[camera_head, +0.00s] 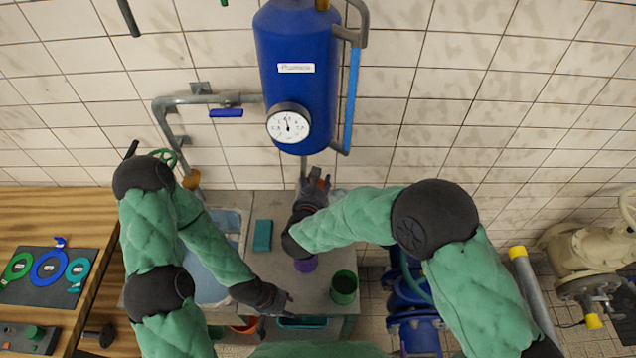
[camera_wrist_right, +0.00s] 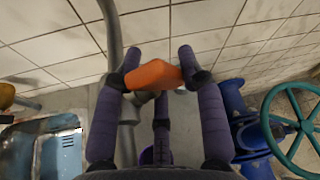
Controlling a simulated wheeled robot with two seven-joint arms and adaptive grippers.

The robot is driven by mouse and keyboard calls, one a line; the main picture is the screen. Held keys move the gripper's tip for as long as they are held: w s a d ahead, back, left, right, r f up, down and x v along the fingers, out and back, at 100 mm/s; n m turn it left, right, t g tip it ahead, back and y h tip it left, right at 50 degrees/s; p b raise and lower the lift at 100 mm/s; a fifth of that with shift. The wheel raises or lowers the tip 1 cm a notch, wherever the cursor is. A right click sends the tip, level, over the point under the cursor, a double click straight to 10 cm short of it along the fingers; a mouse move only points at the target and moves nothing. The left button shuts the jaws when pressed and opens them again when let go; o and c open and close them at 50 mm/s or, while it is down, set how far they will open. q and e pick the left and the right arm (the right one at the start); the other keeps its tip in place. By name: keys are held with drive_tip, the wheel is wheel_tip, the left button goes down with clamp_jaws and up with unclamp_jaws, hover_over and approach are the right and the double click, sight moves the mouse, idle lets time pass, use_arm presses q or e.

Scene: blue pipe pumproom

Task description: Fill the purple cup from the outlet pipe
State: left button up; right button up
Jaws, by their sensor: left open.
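The purple cup (camera_head: 306,265) stands on the grey worktop, partly hidden under my right wrist; its inside cannot be seen. The grey outlet pipe (camera_head: 304,168) comes down from the blue tank (camera_head: 297,90), and a grey pipe (camera_wrist_right: 112,45) shows in the right wrist view. My right gripper (camera_head: 316,182) is at the pipe beyond the cup. In the right wrist view its fingers (camera_wrist_right: 158,76) touch both sides of an orange handle (camera_wrist_right: 154,74). My left gripper (camera_head: 284,304) is open and empty near the worktop's front edge, lower left of the cup.
A green cup (camera_head: 344,287) stands right of the purple cup. A teal block (camera_head: 262,235) lies to the left, beside the sink (camera_head: 208,290). Blue pump parts (camera_head: 410,315) stand right of the worktop. A wooden table (camera_head: 60,215) is at far left.

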drive_tip(key=c, duration=0.3)
drive_tip(key=shift+r, duration=0.1)
drive_tip(key=shift+r+m+g+h+p, duration=0.1)
drive_tip(key=shift+m+g+h+p, duration=0.3)
drive_tip(key=shift+g+p, duration=1.3)
drive_tip(key=shift+g, duration=0.2)
drive_tip(key=shift+f, duration=0.2)
drive_tip(key=o, duration=1.2)
